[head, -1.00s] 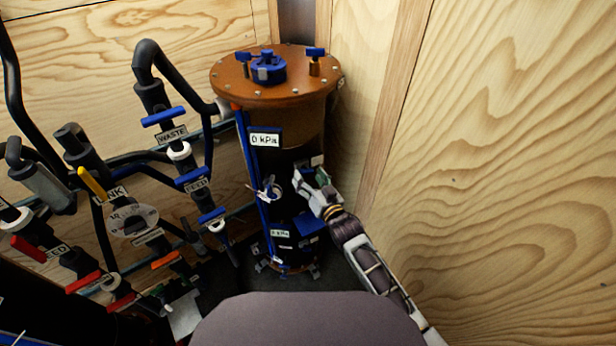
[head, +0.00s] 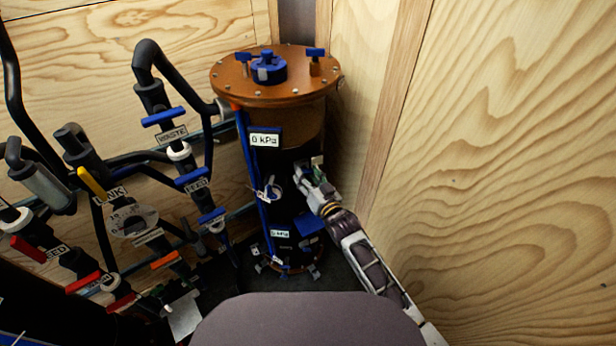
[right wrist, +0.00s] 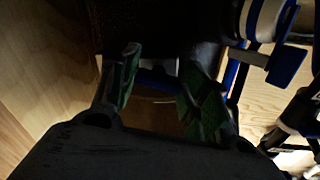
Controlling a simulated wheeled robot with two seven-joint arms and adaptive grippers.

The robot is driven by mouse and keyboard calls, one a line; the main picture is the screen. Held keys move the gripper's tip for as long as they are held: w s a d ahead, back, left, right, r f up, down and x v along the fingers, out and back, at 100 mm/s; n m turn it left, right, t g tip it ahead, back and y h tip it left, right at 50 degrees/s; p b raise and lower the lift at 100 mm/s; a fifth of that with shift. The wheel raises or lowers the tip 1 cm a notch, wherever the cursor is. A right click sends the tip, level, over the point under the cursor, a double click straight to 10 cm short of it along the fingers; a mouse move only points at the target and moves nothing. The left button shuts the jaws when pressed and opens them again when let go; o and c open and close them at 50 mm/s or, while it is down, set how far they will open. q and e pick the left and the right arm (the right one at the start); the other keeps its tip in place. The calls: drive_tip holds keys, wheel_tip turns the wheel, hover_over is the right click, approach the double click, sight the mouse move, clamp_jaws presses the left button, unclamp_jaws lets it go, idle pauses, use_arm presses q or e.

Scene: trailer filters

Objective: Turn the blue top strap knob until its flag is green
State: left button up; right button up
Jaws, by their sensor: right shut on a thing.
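My right gripper (head: 312,178) reaches in from the lower right to the dark upper side of the filter tank (head: 275,92), just below its orange-brown top. In the right wrist view, the two green-padded fingers (right wrist: 158,90) stand on either side of a small, dim part that I take for the top strap knob. A small pale tag (head: 317,160) sits just above the gripper; I cannot make out a green flag. My left gripper is out of view.
A valve rack with dark pipes, blue handles (head: 163,117) and red handles (head: 28,249) stands at left. A plywood wall (head: 490,170) is close on the right.

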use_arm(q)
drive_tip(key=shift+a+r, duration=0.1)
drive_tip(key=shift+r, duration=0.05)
use_arm(e)
drive_tip(key=n+p, duration=0.2)
drive_tip(key=n, duration=0.4)
drive_tip(key=shift+d, duration=0.15)
drive_tip(key=o, duration=1)
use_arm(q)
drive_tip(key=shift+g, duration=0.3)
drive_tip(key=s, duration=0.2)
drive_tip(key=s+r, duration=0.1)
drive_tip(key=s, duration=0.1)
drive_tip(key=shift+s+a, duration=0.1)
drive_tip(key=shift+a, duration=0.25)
